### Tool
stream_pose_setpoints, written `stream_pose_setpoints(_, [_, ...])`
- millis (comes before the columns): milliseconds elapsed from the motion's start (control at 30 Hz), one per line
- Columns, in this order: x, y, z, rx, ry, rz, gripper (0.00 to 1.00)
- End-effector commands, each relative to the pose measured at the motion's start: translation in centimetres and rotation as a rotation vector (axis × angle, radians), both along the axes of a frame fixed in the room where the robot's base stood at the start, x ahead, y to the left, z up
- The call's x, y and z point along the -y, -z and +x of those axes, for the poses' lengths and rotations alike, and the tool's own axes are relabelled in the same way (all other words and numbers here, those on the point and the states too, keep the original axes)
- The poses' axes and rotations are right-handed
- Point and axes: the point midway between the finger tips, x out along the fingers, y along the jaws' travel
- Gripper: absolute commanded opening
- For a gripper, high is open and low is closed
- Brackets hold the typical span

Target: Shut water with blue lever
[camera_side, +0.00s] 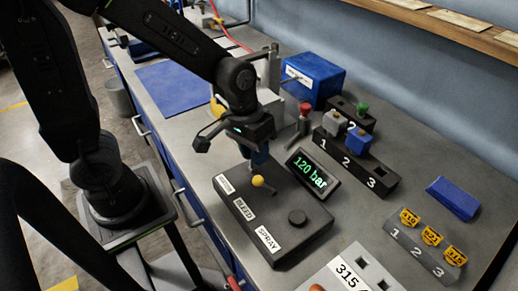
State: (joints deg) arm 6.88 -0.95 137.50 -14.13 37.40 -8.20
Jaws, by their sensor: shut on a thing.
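My gripper (257,152) points down over the back edge of a black control box. A small blue piece, which looks like the blue lever (260,158), shows at its fingers, and the gripper is shut on it. The fingers and wrist hide much of it, so its exact angle cannot be told.
A display (312,174) reads 120 bar. Behind it are a red-topped part (304,112) and a numbered black rack (371,174) with a grey and a blue block. A blue box (314,78), a blue wedge (453,198) and yellow-tagged tips (431,237) lie around. A blue mat (174,86) is bare.

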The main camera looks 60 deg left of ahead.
Motion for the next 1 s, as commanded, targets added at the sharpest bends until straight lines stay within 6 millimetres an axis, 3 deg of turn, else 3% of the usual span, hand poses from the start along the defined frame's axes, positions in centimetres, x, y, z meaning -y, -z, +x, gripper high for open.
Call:
stream_pose_setpoints(333, [0.17,-0.21,-0.8,0.167,-0.004,-0.007,0.0])
stream_pose_setpoints(900, [0.2,-0.21,-0.93,0.201,-0.003,-0.006,0.0])
stream_pose_setpoints(933, [0.2,-0.21,-0.92,0.2,-0.003,-0.006,0.26])
stream_pose_setpoints(1000, [0.19,-0.2,-0.93,0.2,-0.003,-0.006,0.33])
